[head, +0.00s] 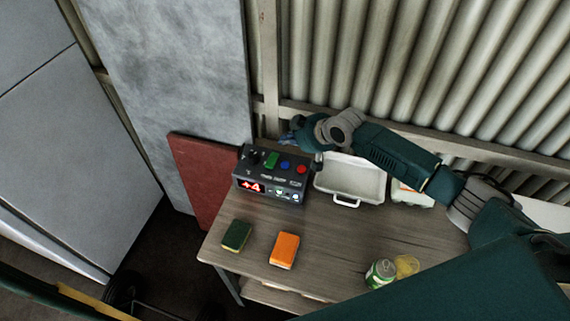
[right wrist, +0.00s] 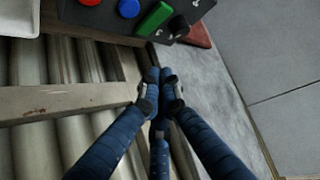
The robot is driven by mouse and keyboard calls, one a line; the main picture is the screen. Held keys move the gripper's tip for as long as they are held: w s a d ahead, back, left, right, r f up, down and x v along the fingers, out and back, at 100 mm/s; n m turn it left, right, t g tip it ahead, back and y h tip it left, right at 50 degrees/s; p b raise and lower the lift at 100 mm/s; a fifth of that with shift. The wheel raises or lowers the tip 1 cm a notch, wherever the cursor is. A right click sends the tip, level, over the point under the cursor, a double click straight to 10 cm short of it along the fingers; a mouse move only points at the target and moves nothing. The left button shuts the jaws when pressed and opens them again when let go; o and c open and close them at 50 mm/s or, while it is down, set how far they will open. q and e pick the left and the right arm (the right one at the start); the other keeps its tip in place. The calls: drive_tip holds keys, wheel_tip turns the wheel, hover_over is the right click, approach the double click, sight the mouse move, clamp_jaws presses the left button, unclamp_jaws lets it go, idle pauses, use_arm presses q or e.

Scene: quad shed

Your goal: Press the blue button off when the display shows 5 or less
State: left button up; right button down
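The dark control box (head: 270,193) stands on the table's back left. Its display (head: 251,187) shows red characters that look like "+4". On its top are a blue button (head: 285,164), a green rocker switch (head: 271,160) and a red button (head: 301,169). In the right wrist view the blue button (right wrist: 129,8) is at the top edge, beside the green switch (right wrist: 155,18). My right gripper (head: 289,135) is at the box's back side; its fingertips (right wrist: 160,78) are together, empty, and appear apart from the buttons. My left gripper is out of view.
A white open case (head: 350,200) stands right of the box, under my right arm. A green sponge (head: 236,235), an orange sponge (head: 284,250) and a green can (head: 380,273) are on the wooden table (head: 335,245). A corrugated wall (head: 380,60) rises behind.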

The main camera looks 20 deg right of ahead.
drive_tip(key=b, duration=0.7)
hover_over(286, 166)
wheel_tip(286, 166, down, 8)
drive_tip(key=shift+r, duration=0.1)
drive_tip(key=shift+f, duration=0.45)
idle(0.6)
drive_tip(key=shift+f+b, duration=0.3)
drive_tip(key=shift+f, duration=0.1)
drive_tip(key=shift+f+b, duration=0.3)
drive_tip(key=shift+f, duration=0.2)
idle(0.5)
drive_tip(key=shift+r, duration=0.1)
drive_tip(key=shift+r+p, duration=0.8)
drive_tip(key=shift+p, duration=0.05)
